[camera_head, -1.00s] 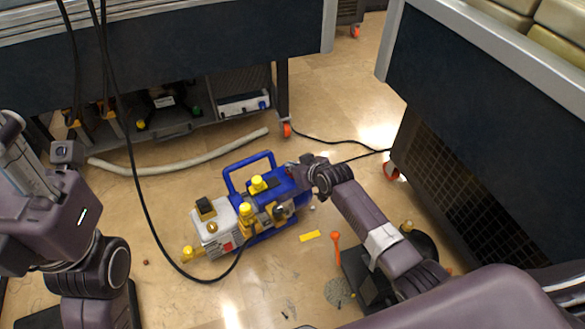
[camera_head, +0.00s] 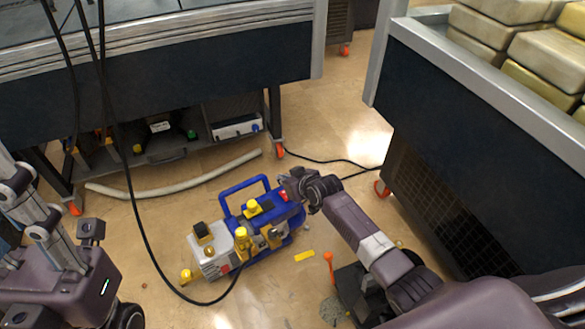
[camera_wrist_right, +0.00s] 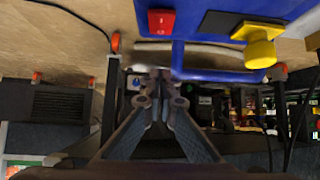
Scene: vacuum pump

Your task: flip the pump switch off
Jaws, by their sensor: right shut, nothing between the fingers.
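The pump (camera_head: 225,262) stands on the floor in the head view, with a blue body, a white-grey front and yellow caps. Its red switch (camera_head: 284,196) is on the blue end. The switch also shows near the top of the right wrist view (camera_wrist_right: 161,21); whether it is on or off is too small to tell. My right gripper (camera_head: 286,181) is at the switch end of the pump. In the wrist view its fingertips (camera_wrist_right: 160,80) are together and empty, below the switch in the picture; contact cannot be told.
A black hose (camera_head: 150,245) hangs down to the pump's front. A power cable (camera_head: 325,160) runs along the floor behind. A bench (camera_head: 190,75) stands at the back, and another bench (camera_head: 470,140) at the right. A yellow strip (camera_head: 305,256) lies on the floor.

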